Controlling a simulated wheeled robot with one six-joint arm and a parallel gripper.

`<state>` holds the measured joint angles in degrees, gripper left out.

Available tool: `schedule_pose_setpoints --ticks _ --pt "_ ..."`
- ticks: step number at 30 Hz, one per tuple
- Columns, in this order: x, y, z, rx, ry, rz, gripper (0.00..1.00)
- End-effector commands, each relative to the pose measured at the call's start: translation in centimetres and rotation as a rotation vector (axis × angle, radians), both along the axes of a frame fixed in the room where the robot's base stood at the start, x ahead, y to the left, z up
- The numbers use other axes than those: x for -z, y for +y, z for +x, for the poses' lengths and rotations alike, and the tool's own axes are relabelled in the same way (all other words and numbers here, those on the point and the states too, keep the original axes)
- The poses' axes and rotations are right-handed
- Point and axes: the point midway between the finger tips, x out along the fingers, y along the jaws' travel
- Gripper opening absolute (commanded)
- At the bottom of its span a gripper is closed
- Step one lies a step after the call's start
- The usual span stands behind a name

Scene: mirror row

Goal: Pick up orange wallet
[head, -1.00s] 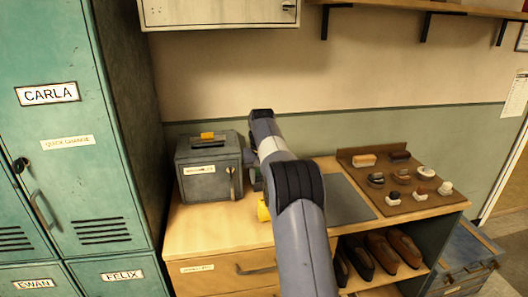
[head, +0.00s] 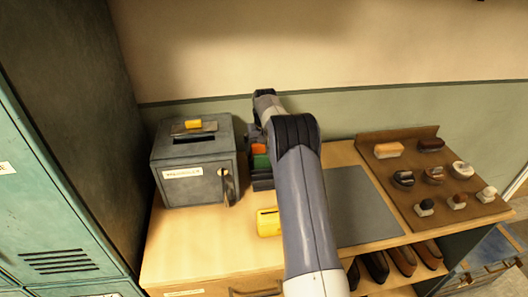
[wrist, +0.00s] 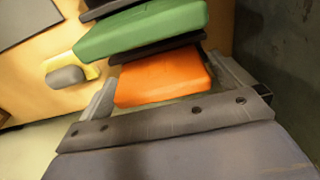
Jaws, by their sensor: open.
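The orange wallet (wrist: 160,80) is near the middle of the wrist view, next to a dark divider, with a green wallet (wrist: 145,30) beyond it. My gripper (wrist: 163,68) is open, with one finger on each side of the orange wallet. I cannot tell whether the fingers touch it. In the head view, the orange wallet (head: 258,149) shows as a small patch above the green wallet (head: 261,162), in a dark rack (head: 262,183) beside my arm. My arm hides part of the rack there.
A grey slotted box (head: 195,180) with a yellow piece on top stands just left of the rack. A yellow object (head: 269,222) lies on the wooden top in front. A grey mat (head: 355,205) and a brown board (head: 410,205) with several brushes are to the right.

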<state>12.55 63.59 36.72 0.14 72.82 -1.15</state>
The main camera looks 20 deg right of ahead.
Motion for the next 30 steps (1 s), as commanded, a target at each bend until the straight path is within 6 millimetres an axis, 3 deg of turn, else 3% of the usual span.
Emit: schedule_pose_setpoints --ticks 8,22,30 --pt "0.50 -0.04 0.05 0.000 -0.001 0.000 1.00" --pt "0.45 -0.04 0.05 0.000 -0.001 0.000 0.63" --pt "0.14 -0.05 0.09 0.000 -0.003 -0.001 0.63"
